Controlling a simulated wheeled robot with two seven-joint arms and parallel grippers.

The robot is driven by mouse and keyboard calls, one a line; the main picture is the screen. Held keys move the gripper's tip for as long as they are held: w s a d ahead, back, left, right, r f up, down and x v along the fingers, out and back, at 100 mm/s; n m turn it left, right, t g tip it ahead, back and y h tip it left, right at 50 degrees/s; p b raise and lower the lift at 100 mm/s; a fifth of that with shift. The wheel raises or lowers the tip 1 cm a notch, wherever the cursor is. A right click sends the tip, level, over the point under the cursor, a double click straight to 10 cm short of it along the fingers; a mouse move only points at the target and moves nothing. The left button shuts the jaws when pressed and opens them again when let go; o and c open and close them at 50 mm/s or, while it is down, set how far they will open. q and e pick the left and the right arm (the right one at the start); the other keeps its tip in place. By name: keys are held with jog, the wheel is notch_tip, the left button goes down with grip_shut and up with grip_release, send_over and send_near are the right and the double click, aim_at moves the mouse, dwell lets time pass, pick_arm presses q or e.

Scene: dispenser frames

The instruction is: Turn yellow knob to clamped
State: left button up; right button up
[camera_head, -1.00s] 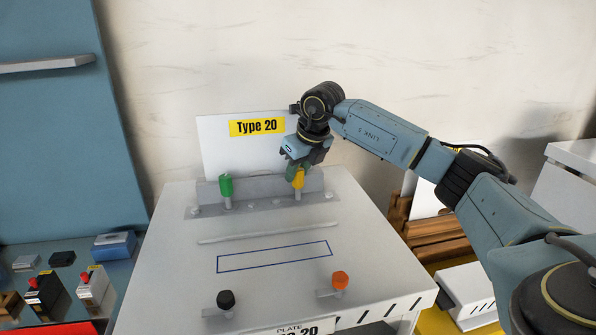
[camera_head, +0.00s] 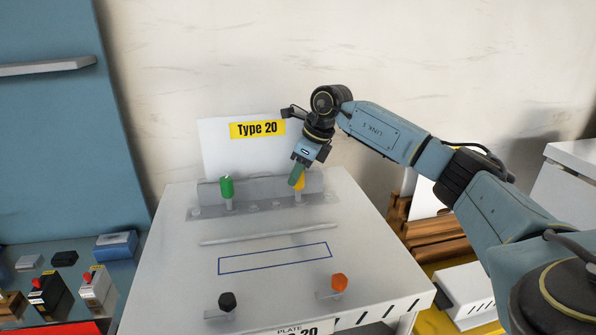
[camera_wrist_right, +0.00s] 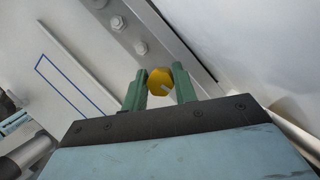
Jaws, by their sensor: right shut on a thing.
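The yellow knob (camera_head: 300,183) stands on a short post at the back right of the white dispenser top. My right gripper (camera_head: 297,175) comes down on it from above and is shut on it, hiding part of it in the head view. In the right wrist view the yellow knob (camera_wrist_right: 160,82) sits between the two green fingers of my right gripper (camera_wrist_right: 159,88), with a pale mark on its face. My left gripper is not in view.
A green knob (camera_head: 226,187) stands left of the yellow one. A black knob (camera_head: 227,300) and an orange knob (camera_head: 339,282) are at the front. A white "Type 20" board (camera_head: 222,152) rises behind. The middle of the top (camera_head: 190,262) is clear.

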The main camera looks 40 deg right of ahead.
dwell(0.3)
jog(key=o, duration=1)
jog(key=shift+r, duration=0.1)
jog(key=b+v, duration=0.1)
jog(key=v, duration=1.2)
jog(key=shift+d+r, duration=0.1)
